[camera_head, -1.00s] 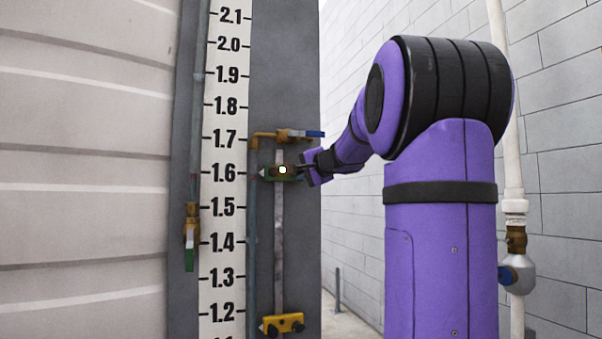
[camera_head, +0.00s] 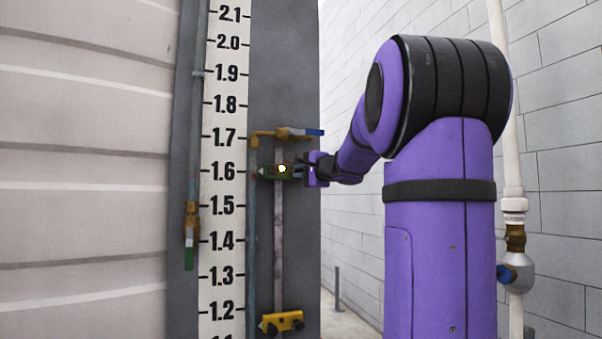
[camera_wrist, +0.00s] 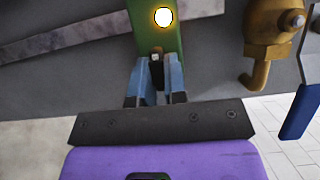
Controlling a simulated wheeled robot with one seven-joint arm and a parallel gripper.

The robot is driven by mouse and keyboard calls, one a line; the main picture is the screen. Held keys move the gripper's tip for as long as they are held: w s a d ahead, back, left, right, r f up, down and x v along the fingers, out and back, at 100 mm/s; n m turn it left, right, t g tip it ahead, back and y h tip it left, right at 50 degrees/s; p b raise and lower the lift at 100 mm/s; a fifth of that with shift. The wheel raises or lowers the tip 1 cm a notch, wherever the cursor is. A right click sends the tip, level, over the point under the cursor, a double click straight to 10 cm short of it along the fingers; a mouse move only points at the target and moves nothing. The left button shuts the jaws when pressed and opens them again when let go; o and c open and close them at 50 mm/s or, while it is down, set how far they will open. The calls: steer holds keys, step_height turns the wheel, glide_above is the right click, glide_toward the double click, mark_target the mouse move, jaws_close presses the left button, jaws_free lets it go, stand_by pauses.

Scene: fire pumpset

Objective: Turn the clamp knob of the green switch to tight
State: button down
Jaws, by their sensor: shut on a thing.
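The green switch (camera_head: 268,172) sits on the vertical rail beside the gauge scale, near the 1.6 mark, with a bright white-yellow light on its face. In the wrist view the green switch (camera_wrist: 153,38) is at the top centre. The small dark clamp knob (camera_wrist: 157,72) is at its near end, between the fingers. My gripper (camera_wrist: 155,84) is shut on the knob, with one blue-grey finger on each side. In the head view my gripper (camera_head: 298,172) reaches the switch from the right. The knob's far side is hidden.
A brass valve with a blue handle (camera_head: 308,133) is just above the switch; its blue handle (camera_wrist: 299,112) shows at right in the wrist view. A yellow switch (camera_head: 283,323) is lower on the rail (camera_head: 279,250). A green-handled valve (camera_head: 189,250) hangs left of the scale.

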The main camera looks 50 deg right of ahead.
steer(key=c, duration=1.2)
jaws_free()
steer(key=shift+o, duration=0.2)
steer(key=s+a, duration=0.1)
steer(key=s, duration=0.9)
steer(key=shift+s+a, duration=0.35)
